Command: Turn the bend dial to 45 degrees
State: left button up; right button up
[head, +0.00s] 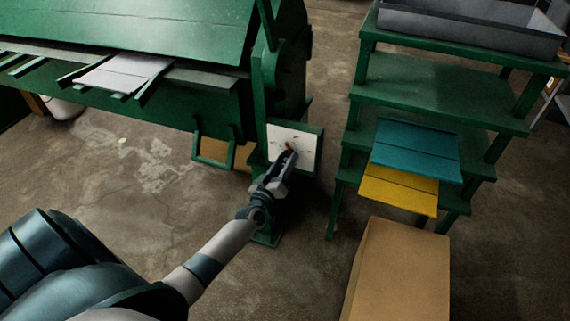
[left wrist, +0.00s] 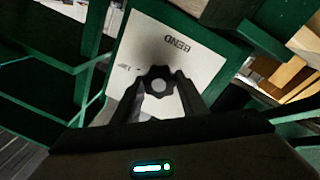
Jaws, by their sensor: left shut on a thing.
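The bend dial is a dark, lobed knob (left wrist: 160,86) with a lighter centre, on a white plate (left wrist: 187,50) marked "BEND". In the head view the white plate (head: 304,143) is on the green machine's end, with a small reddish mark near the fingertips. My left gripper (head: 286,157) reaches the plate there. In the left wrist view my left gripper (left wrist: 159,98) has a finger on each side of the knob and is shut on it. The plate's markings are too small to read for an angle. My right gripper is not in view.
The green machine (head: 190,110) fills the upper left, with a pale sheet (head: 125,72) on its front supports. A green stepped rack (head: 430,85) stands right, with teal (head: 415,148) and yellow (head: 398,190) panels. A cardboard box (head: 400,270) is in front.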

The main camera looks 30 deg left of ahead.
pick_arm(q)
jog(key=shift+d+n+y+b, duration=0.1)
jog(key=shift+n+y+b, duration=0.35)
jog(key=shift+n, duration=2.25)
jog(key=shift+n+y+b, duration=0.25)
jog(key=shift+n+b, duration=0.35)
jog(key=shift+n, duration=2.1)
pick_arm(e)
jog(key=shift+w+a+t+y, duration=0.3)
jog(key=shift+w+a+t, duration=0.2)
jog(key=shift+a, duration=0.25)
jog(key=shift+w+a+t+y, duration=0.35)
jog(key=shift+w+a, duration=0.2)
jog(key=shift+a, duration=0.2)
pick_arm(q)
jog(key=o, duration=1.1)
jog(key=shift+c, duration=0.2)
jog(key=shift+s, duration=0.1)
